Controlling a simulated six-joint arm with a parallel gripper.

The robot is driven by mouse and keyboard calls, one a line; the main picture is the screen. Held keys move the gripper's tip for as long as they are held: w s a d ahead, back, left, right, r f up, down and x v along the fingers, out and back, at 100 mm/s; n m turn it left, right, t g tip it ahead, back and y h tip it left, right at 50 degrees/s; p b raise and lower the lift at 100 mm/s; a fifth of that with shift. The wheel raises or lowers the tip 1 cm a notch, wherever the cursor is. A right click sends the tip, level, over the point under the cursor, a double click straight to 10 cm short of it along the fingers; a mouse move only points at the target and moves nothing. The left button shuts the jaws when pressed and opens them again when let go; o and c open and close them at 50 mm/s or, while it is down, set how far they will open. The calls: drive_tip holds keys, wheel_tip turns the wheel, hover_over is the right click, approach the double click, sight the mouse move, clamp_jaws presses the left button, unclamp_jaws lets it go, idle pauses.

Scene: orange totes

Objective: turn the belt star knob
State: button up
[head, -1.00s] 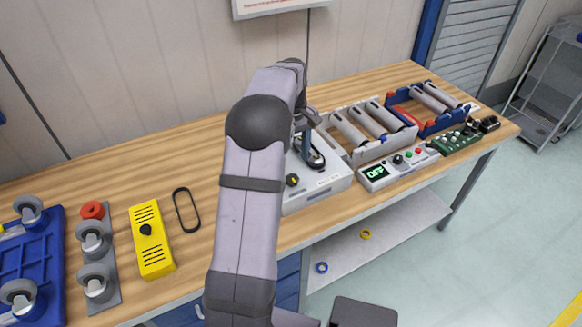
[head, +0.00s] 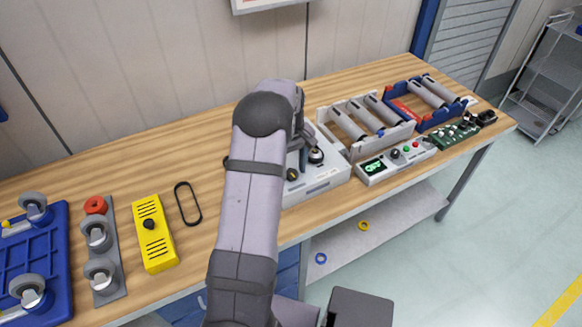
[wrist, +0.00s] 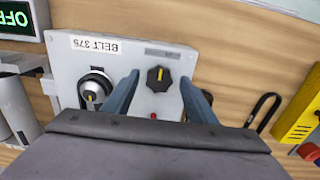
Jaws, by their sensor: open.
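The black star knob (wrist: 159,78) with a yellow mark is on the light grey box labelled BELT 375 (wrist: 120,62). In the wrist view it lies between my gripper's (wrist: 160,82) two blue-grey fingers, with a gap on each side. The fingers are open and hold nothing. In the head view the knob (head: 292,174) shows at the box's left side, beside my arm. My gripper (head: 303,150) is over the box there, mostly hidden behind my arm. A round metal and black part (wrist: 95,88) sits on the box, left of the left finger.
A control panel (head: 398,160) with a display and a roller rack (head: 352,128) stand right of the box. A black loop belt (head: 187,203) and a yellow box (head: 153,235) lie to the left. The wood between belt and wall is clear.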

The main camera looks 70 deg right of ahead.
drive_tip(key=shift+c, duration=0.7)
drive_tip(key=c, duration=0.9)
drive_tip(key=shift+m, duration=0.3)
drive_tip(key=m, duration=0.6)
drive_tip(key=shift+d+b, duration=0.1)
drive_tip(key=shift+b, duration=0.25)
drive_tip(key=m, duration=0.7)
drive_tip(key=shift+r, duration=0.1)
drive_tip(key=shift+d, duration=0.1)
drive_tip(key=o, duration=1)
